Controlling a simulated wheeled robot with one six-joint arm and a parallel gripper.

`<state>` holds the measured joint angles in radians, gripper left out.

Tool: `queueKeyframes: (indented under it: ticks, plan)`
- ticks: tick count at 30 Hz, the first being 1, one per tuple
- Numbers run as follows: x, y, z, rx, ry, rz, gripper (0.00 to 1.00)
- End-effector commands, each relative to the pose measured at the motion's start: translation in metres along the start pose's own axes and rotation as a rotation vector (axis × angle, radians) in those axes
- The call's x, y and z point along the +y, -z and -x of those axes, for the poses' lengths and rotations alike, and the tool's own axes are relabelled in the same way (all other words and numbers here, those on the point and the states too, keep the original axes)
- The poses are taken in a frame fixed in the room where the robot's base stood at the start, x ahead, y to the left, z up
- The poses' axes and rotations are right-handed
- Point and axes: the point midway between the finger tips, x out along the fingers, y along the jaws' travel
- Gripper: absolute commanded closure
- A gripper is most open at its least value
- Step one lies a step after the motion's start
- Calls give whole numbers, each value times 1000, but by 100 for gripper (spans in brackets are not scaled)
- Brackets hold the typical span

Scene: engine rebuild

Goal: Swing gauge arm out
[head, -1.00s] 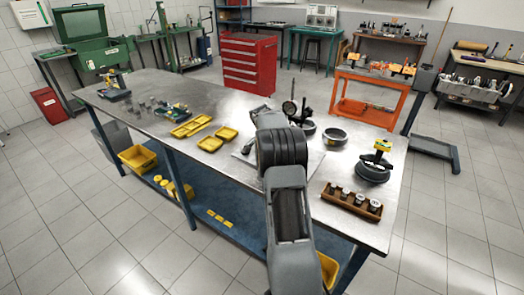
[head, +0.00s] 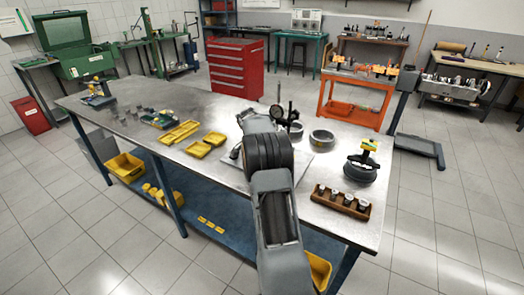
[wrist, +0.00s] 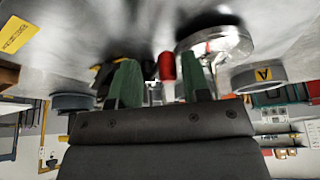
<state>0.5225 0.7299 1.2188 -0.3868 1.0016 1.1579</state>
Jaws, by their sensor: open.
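The dial gauge (head: 277,114) stands with a black post (head: 290,112) on a flat plate at the far side of the workbench, just behind my arm. In the wrist view a shiny round metal part (wrist: 216,42), perhaps the dial, is close beyond the right finger. A red knob-like part (wrist: 167,66) shows between and beyond the fingertips, with dark parts beside it. My gripper (wrist: 160,85) has its two green fingers apart, with nothing clearly held between them. My arm hides the gripper in the head view, so contact with the gauge arm cannot be told.
Grey rings (head: 321,138) stand right of the gauge. A ring compressor-like part (head: 361,168) with a yellow-green top and a wooden rack of pistons (head: 342,201) are farther right. Yellow trays (head: 207,144) lie left of my arm. The bench's left half has clear patches.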

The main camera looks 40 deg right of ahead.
Motion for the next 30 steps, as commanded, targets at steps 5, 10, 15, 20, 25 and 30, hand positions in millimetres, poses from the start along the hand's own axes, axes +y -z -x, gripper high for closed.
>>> queueKeyframes:
  ticks: [5,10,15,20,25,30]
  plan:
    - [0,0,5,1,1,0,57]
    - [0,1,30,2,3,-1,57]
    - [0,0,67,2,5,-2,57]
    - [0,1,97,1,3,-2,57]
    - [0,1,121,1,2,-1,57]
    - [1,1,134,0,0,-1,57]
